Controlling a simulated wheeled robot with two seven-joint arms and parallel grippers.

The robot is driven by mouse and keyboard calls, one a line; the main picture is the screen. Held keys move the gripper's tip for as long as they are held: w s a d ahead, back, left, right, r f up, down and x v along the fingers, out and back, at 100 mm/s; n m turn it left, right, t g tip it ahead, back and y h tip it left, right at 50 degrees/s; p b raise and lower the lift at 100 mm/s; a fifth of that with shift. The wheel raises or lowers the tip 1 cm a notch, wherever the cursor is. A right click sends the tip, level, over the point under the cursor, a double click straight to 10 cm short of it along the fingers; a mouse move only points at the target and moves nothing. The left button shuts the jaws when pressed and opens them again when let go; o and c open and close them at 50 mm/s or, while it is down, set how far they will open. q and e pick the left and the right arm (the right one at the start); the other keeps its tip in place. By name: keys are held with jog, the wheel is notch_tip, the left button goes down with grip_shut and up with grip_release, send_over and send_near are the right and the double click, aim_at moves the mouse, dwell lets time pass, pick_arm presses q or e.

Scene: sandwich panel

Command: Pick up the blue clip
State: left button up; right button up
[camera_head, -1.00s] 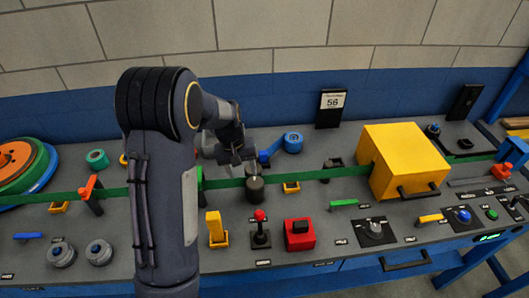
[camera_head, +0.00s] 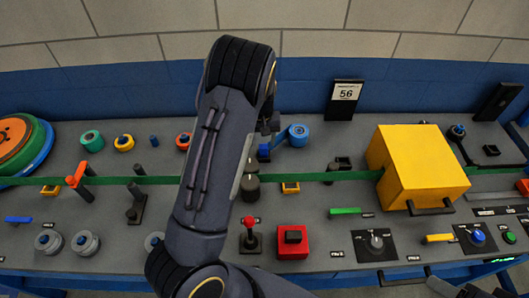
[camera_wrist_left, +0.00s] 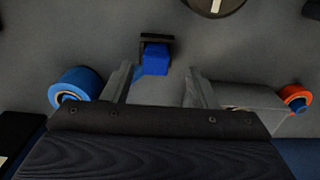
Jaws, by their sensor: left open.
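The blue clip (camera_wrist_left: 155,60) is a small blue block in a dark holder on the grey panel. In the head view the blue clip (camera_head: 264,153) shows in part beside my left arm, just left of the blue roll. In the left wrist view my left gripper (camera_wrist_left: 159,80) is open, with one finger on each side of the clip's line. The clip lies near the left finger's tip, and I cannot tell how far below the fingers it is. In the head view my arm hides most of this gripper. My right gripper is not clearly seen.
A blue roll (camera_head: 299,135) stands close to the clip's right, and an orange roll (camera_head: 184,141) is to the left. A red-knobbed lever (camera_head: 250,232) stands nearer.

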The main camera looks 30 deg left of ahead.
aim_at(264, 146)
pick_arm(q)
jog(key=f+b, duration=0.2)
jog(key=f, duration=0.1)
jog(key=f+b, duration=0.1)
jog(key=f, duration=0.1)
jog(key=shift+w, duration=0.4)
jog(key=shift+r, duration=0.1)
jog(key=shift+c, duration=0.3)
jog(key=c, duration=1)
jog(key=shift+r+p, duration=0.5)
jog(key=shift+r, duration=0.05)
notch_tip(264, 146, up, 3)
jog(key=shift+f+p, duration=0.15)
jog(key=shift+p, duration=0.85)
jog(key=s+d+r, duration=0.2)
jog(key=d+r, duration=0.1)
jog(key=d, duration=0.1)
jog(key=s+d+r+p, duration=0.1)
jog(key=s+d+r, duration=0.2)
jog(key=d, duration=0.1)
jog(key=s+d+r+p, duration=0.1)
jog(key=s+d+r, duration=0.2)
jog(key=shift+d+r, duration=0.1)
jog(key=shift+d, duration=0.3)
